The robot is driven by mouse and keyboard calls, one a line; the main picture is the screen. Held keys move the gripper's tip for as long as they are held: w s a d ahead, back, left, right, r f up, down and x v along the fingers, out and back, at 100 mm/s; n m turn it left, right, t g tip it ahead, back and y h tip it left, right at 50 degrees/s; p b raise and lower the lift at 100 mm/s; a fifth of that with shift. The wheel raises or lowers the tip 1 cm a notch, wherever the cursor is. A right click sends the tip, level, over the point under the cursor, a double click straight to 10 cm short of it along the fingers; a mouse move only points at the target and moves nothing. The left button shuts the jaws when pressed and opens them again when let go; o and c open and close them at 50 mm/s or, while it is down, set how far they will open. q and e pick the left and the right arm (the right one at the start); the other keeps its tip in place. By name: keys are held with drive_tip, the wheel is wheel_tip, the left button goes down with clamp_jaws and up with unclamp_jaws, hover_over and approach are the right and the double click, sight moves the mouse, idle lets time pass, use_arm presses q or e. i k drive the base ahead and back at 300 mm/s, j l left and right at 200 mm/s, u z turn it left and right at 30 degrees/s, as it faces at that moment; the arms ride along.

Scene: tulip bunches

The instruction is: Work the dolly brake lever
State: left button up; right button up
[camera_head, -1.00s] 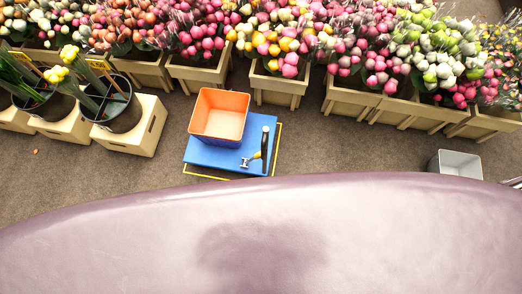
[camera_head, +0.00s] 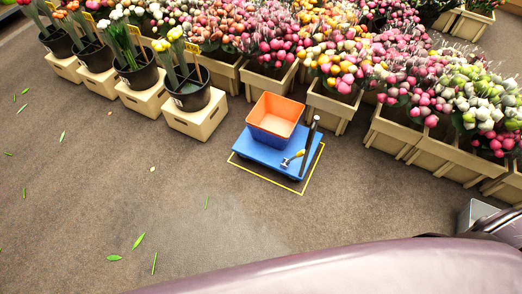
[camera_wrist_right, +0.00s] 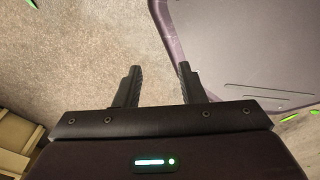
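A blue dolly (camera_head: 263,149) stands on the floor inside a yellow outline, in the middle of the head view. An orange crate (camera_head: 275,117) sits on it. The dolly is not in that view. My left gripper is not in view.
Tulip crates (camera_head: 441,152) line the back and right. Black buckets (camera_head: 189,93) stand on beige boxes (camera_head: 198,120) at the left. A grey bin (camera_head: 474,214) is at the lower right. The floor left of the dolly is open, with scattered green leaves (camera_head: 138,241).

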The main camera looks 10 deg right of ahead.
sight(301, 153)
drive_tip(key=l+u, duration=0.1)
drive_tip(key=u, duration=0.35)
drive_tip(key=l+u, duration=0.1)
drive_tip(key=u, duration=0.35)
drive_tip(key=l+u, duration=0.15)
drive_tip(key=u, duration=0.25)
drive_tip(key=l+u, duration=0.15)
drive_tip(key=u, duration=0.3)
drive_tip(key=l+u, duration=0.1)
drive_tip(key=u, duration=0.35)
drive_tip(key=k+l, duration=0.15)
drive_tip(key=l, duration=0.25)
drive_tip(key=k+l, duration=0.15)
drive_tip(key=l, duration=0.25)
drive_tip(key=k+l, duration=0.15)
drive_tip(key=l, duration=0.3)
drive_tip(key=k+l, duration=0.15)
drive_tip(key=l, duration=0.25)
drive_tip(key=k+l, duration=0.2)
drive_tip(key=l, duration=0.2)
drive_tip(key=k+l, duration=0.15)
drive_tip(key=l, duration=0.25)
drive_tip(key=k+l, duration=0.15)
drive_tip(key=l, duration=0.3)
drive_tip(key=k+l, duration=0.15)
drive_tip(key=l, duration=0.25)
drive_tip(key=u, duration=0.05)
